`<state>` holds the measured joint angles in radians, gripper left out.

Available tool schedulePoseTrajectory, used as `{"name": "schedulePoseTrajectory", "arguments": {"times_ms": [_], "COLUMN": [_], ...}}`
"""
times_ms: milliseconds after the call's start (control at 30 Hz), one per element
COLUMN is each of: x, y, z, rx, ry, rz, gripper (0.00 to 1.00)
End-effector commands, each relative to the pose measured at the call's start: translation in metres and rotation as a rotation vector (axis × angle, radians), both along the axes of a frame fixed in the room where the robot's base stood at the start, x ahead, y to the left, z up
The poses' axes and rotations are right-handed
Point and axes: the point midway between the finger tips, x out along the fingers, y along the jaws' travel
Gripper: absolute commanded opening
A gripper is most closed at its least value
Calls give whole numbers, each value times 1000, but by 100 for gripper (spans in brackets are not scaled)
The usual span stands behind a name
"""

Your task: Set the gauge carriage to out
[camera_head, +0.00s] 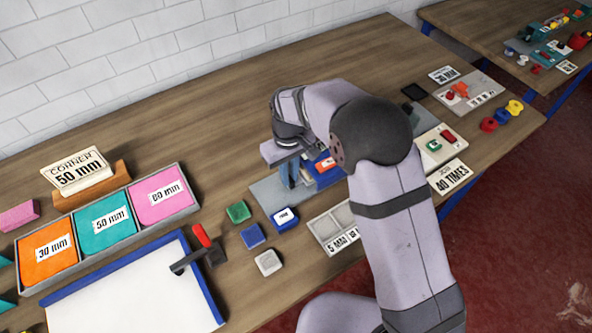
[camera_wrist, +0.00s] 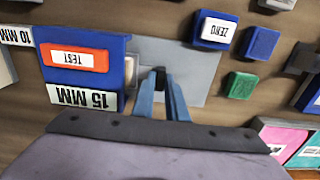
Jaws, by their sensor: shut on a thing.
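The gauge is a blue block (camera_wrist: 85,46) with an orange-red TEST plate (camera_wrist: 74,58) and a 15 MM label (camera_wrist: 82,96). It stands on a grey base plate (camera_wrist: 205,75), and in the head view the blue block (camera_head: 326,178) shows partly behind my arm. My gripper (camera_wrist: 161,80) is beside the block, over the plate, with its blue fingers closed around a small dark piece (camera_wrist: 160,73), which looks like the carriage's grip. The fingers hide most of that piece. In the head view my gripper (camera_head: 291,174) points down at the plate.
A blue ZERO button block (camera_wrist: 215,31), a plain blue block (camera_wrist: 262,42) and a green block (camera_wrist: 241,86) stand beside the plate. In the head view, a tray (camera_head: 107,248) of coloured 30, 50 and 80 mm pads lies left. The back of the table is clear.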

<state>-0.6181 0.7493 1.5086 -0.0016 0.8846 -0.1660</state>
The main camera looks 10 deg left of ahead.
Motion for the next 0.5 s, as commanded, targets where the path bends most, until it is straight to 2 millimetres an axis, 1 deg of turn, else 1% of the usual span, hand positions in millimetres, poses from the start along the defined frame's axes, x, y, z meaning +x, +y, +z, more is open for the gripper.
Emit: {"name": "schedulePoseTrajectory", "arguments": {"times_ms": [33,100,233,333,500], "x": [-11,-24,-45,-55,-59], "y": [12,26,47,56,60], "z": [0,1,1,1,1], "rx": [3,3,3,3,5], "ry": [0,0,-1,-1,-1], "rz": [7,8,7,4,-1], "gripper": [0,0,0,0,0]}}
